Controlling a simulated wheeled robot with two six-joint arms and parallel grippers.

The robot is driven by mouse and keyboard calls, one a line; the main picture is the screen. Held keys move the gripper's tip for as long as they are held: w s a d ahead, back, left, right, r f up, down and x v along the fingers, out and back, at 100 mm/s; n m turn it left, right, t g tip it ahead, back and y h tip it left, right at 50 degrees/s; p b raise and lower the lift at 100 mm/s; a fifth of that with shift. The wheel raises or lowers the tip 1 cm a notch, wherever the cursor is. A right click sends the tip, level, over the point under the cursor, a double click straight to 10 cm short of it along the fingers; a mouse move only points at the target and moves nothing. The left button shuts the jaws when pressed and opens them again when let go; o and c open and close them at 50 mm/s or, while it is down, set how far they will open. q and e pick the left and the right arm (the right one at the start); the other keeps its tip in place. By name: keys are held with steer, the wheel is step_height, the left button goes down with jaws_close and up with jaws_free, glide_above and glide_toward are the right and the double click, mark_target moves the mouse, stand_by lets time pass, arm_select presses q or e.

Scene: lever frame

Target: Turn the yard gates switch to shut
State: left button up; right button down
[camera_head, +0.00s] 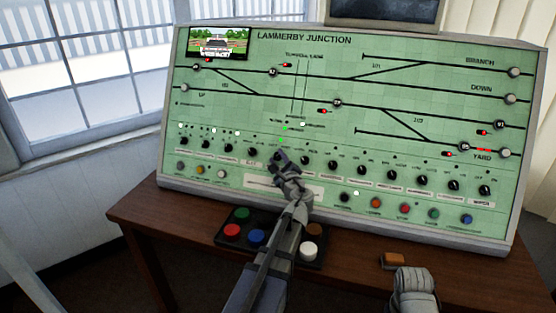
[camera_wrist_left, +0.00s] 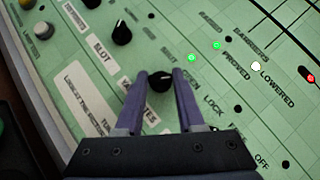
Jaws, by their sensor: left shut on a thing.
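The green control panel (camera_head: 340,120) titled "Lammerby Junction" stands on the desk. My left gripper (camera_head: 278,158) is at its lower middle, in front of the row of black knobs. In the left wrist view my left gripper (camera_wrist_left: 160,82) has its two purple fingers closed on the sides of a black rotary knob (camera_wrist_left: 160,77). A light mark shows on the knob's face. A partly covered label ending in "TES" is beside the knob, with "LOCK" to its right. The head view hides this knob behind the gripper.
Other black knobs (camera_head: 333,165) sit close by in the same row. Green lamps (camera_wrist_left: 191,57) are lit near the held knob. A dark tray (camera_head: 232,247) with coloured caps and a brown block (camera_head: 393,260) lie on the desk (camera_head: 150,215).

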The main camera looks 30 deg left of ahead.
arm_select(q)
jaws_close()
steer(key=shift+w+r+n+g+p, duration=0.1)
steer(key=shift+r+n+g+p, duration=0.1)
steer(key=shift+n+g+p, duration=0.3)
steer(key=n+g+h+p, duration=0.1)
steer(key=n+g+p, duration=0.1)
steer(key=n+p, duration=0.1)
steer(key=n+g+p, duration=0.2)
steer(key=n+p, duration=0.1)
steer(key=p, duration=0.1)
steer(key=r+n+g+h+p, duration=0.1)
steer(key=n+g+p, duration=0.1)
steer(key=p, duration=0.2)
steer(key=shift+w+n+h+p, duration=0.2)
steer(key=shift+n+h+p, duration=0.1)
steer(key=shift+n, duration=0.1)
steer(key=n+g+h+p, duration=0.1)
steer(key=n+p, duration=0.1)
steer(key=shift+p, duration=0.35)
steer(key=shift+f+n+h+p, duration=0.15)
steer(key=shift+n+h+p, duration=0.35)
steer(key=shift+h, duration=0.1)
steer(key=o, duration=0.8)
jaws_free()
